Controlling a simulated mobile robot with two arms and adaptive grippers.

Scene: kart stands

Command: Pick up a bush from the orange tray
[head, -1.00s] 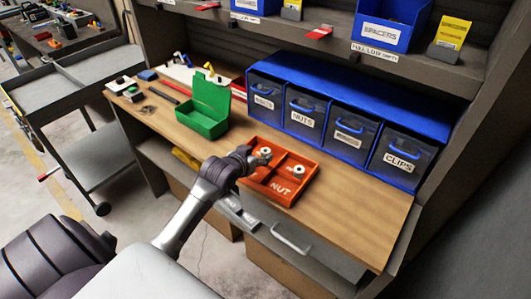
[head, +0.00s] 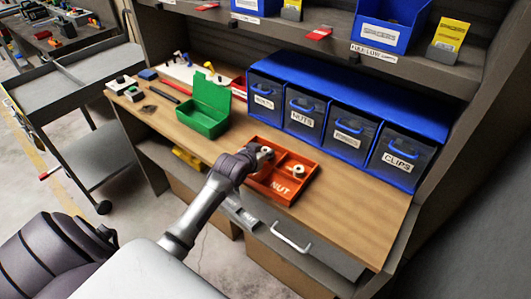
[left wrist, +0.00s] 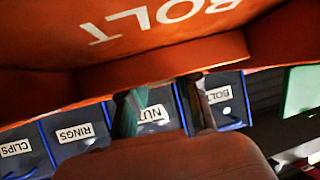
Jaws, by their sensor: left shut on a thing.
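The orange tray (head: 306,185) sits near the front edge of the workbench, with "NUT" on its near part. Two small white ring-shaped bushes show in the head view. One bush (head: 298,170) stands free in the right part of the tray. The other bush (head: 266,151) is at the tips of my left gripper (head: 262,155), which is shut on it over the tray's left part. In the left wrist view the tray (left wrist: 170,60) fills the top, with "BOLT" upside down. The fingers (left wrist: 163,100) reach its edge there, and the tips and held bush are hidden. My right gripper is not in view.
Blue bins (head: 347,128) with label cards stand behind the tray. An open green box (head: 207,115) is to its left. The bench top right of the tray is clear. A shelf (head: 330,45) overhangs the back, and a grey cart (head: 75,85) stands at the left.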

